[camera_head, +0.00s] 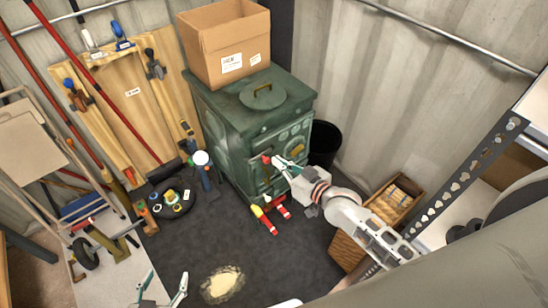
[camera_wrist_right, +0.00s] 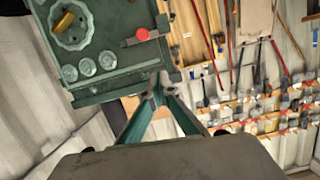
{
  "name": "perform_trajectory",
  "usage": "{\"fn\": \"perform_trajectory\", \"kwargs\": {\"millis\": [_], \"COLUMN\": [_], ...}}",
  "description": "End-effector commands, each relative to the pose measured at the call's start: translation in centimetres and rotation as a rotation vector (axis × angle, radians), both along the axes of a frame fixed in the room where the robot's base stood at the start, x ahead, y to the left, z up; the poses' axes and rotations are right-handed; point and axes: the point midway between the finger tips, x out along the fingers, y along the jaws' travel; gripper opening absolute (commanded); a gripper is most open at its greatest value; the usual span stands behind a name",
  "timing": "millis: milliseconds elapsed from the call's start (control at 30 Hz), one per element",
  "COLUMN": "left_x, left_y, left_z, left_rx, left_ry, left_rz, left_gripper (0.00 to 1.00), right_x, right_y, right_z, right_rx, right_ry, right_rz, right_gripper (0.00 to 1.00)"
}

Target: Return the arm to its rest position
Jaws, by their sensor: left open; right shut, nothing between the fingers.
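My right arm (camera_head: 345,212) reaches in from the right toward the green stove. Its gripper (camera_head: 277,161) is shut and empty, with its tips near a red knob (camera_head: 266,159) on the front of the stove (camera_head: 233,130). In the right wrist view the two fingertips (camera_wrist_right: 157,88) meet, and the red knob (camera_wrist_right: 142,34) shows just beyond them; the tips look apart from it, though the exact gap is hard to tell. My left gripper (camera_head: 163,290) is open and empty at the bottom edge of the head view, over the floor.
A cardboard box (camera_head: 225,40) stands on the stove. A black bin (camera_head: 323,143) and a wooden crate (camera_head: 393,200) stand to the right, near a metal shelf (camera_head: 470,170). Red-and-yellow tools (camera_head: 265,220) lie on the dark floor. Tools lean on the left wall.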

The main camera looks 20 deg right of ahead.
Motion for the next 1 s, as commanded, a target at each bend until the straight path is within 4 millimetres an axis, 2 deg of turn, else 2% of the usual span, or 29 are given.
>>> {"fn": "perform_trajectory", "kwargs": {"millis": [533, 633, 767, 900, 1000], "left_x": [0.1, 0.2, 0.2, 0.2, 0.2], "left_y": [0.0, 0.0, 0.0, 0.0, 0.0], "left_z": [0.1, 0.2, 0.3, 0.3, 0.3], "left_rx": [0.0, 0.0, -0.001, -0.001, -0.001], "left_ry": [-0.002, -0.004, -0.006, -0.007, -0.006], "left_rz": [-0.001, 0.0, 0.0, -0.001, 0.0], "left_gripper": [0.58, 0.58, 0.58, 0.58, 0.58], "right_x": [-0.2, -1.0, -5.0, -11.4, -15.7], "right_y": [-0.1, 0.1, 0.6, 0.7, 0.3], "right_z": [0.0, -0.6, -3.0, -6.3, -7.9], "right_rx": [0.0, -0.008, -0.051, -0.132, -0.194], "right_ry": [0.0, 0.011, 0.06, 0.138, 0.191], "right_rz": [0.0, 0.001, -0.001, -0.011, -0.019], "right_gripper": [0.0, 0.0, 0.0, 0.0, 0.0]}}
